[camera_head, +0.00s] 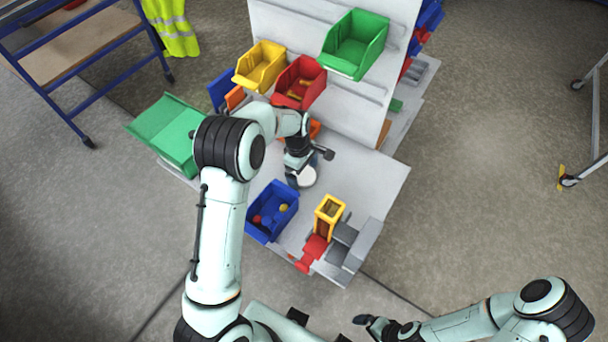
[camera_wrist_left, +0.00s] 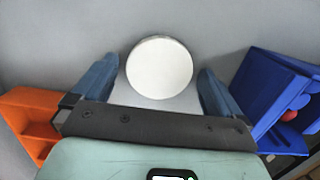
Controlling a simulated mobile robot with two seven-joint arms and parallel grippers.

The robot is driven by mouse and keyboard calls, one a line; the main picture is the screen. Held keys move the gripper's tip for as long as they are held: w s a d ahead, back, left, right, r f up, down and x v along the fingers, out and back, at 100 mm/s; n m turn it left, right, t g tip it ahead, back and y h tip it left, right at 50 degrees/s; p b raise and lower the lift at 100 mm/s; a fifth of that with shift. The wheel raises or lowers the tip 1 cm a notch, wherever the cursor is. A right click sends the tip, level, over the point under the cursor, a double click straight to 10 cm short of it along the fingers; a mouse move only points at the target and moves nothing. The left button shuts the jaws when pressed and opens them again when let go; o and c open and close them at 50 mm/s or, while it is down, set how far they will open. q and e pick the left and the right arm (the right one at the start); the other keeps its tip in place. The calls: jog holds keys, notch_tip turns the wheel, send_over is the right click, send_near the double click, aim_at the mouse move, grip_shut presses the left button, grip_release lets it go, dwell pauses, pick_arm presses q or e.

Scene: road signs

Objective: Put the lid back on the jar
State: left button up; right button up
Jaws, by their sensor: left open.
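A round white disc, which looks like the lid (camera_head: 307,178), lies on the light grey worktop (camera_head: 375,185). In the left wrist view the disc (camera_wrist_left: 160,67) shows as a plain white circle. My left gripper (camera_head: 301,174) points down over it, open, with one blue-grey finger on each side; the left wrist view shows both fingers (camera_wrist_left: 156,80) apart from the disc. I cannot make out a separate jar in either view. My right gripper (camera_head: 370,325) is low in the head view, away from the worktop, and too small to read.
A blue bin (camera_head: 262,232) with small coloured pieces stands beside the disc. A yellow and red fixture (camera_head: 328,213) stands near the worktop's front edge. Orange bins (camera_wrist_left: 30,118) are at the other side. Red (camera_head: 300,75), yellow (camera_head: 262,62) and green bins (camera_head: 355,45) hang on the panel behind.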

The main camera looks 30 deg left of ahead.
aim_at(306, 176)
pick_arm(q)
jog(key=c, duration=1.1)
jog(key=shift+o, duration=0.2)
jog(key=shift+r, duration=0.1)
jog(key=shift+d+r, duration=0.25)
jog(key=shift+r, duration=0.1)
jog(key=r, duration=0.6)
jog(key=shift+d+r, duration=0.25)
jog(key=s+d+b, duration=0.1)
jog(key=d, duration=1.8)
jog(key=shift+s+f+b, duration=0.15)
jog(key=shift+s+b, duration=0.1)
jog(key=shift+b, duration=0.15)
pick_arm(e)
jog(key=shift+s+f, duration=0.8)
jog(key=shift+f, duration=0.35)
